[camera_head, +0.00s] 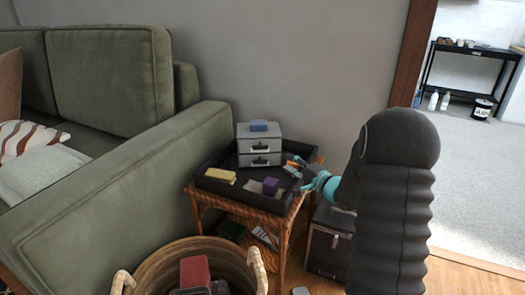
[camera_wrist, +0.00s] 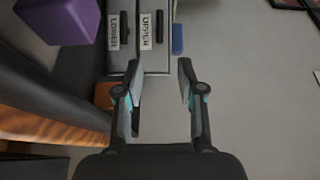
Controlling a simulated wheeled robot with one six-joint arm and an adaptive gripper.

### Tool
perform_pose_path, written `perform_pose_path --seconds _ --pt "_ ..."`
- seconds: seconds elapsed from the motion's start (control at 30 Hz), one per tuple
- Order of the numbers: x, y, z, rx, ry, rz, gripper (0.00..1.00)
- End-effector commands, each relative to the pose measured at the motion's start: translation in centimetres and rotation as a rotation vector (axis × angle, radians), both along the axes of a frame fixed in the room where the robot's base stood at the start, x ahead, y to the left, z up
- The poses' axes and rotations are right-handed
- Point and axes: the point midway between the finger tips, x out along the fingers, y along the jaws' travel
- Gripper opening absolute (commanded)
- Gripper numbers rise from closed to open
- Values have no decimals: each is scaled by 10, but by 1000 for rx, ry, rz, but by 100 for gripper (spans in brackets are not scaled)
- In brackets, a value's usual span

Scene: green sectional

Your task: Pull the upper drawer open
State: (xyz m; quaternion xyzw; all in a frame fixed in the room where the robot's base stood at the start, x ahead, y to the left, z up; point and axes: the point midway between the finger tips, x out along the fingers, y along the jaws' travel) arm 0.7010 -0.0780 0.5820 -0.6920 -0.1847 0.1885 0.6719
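A small grey two-drawer unit (camera_head: 259,144) stands on the black tray of a side table. Its upper drawer (camera_head: 259,146) and lower drawer (camera_head: 260,159) both look shut, each with a dark handle. In the wrist view the upper drawer (camera_wrist: 153,50) and lower drawer (camera_wrist: 121,50) carry labels, and the upper drawer's dark handle (camera_wrist: 159,27) shows. My gripper (camera_wrist: 158,66) is open and empty, its fingertips short of the drawer fronts and apart from the handle. In the head view my gripper (camera_head: 298,172) is beside the unit, at its right front, partly hidden by my arm.
A blue block (camera_head: 259,126) lies on top of the unit. A wicker basket (camera_head: 165,262) stands in front, a green sofa (camera_head: 130,190) at left.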

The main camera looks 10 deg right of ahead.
Motion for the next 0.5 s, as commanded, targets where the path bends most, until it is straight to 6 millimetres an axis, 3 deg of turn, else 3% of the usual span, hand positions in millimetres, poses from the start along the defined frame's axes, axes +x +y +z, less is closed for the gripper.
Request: perform_pose_path --seconds 0.23,0.5 --pt "13 9 -4 32 4 20 39" --pt "54 35 -4 29 3 19 39"
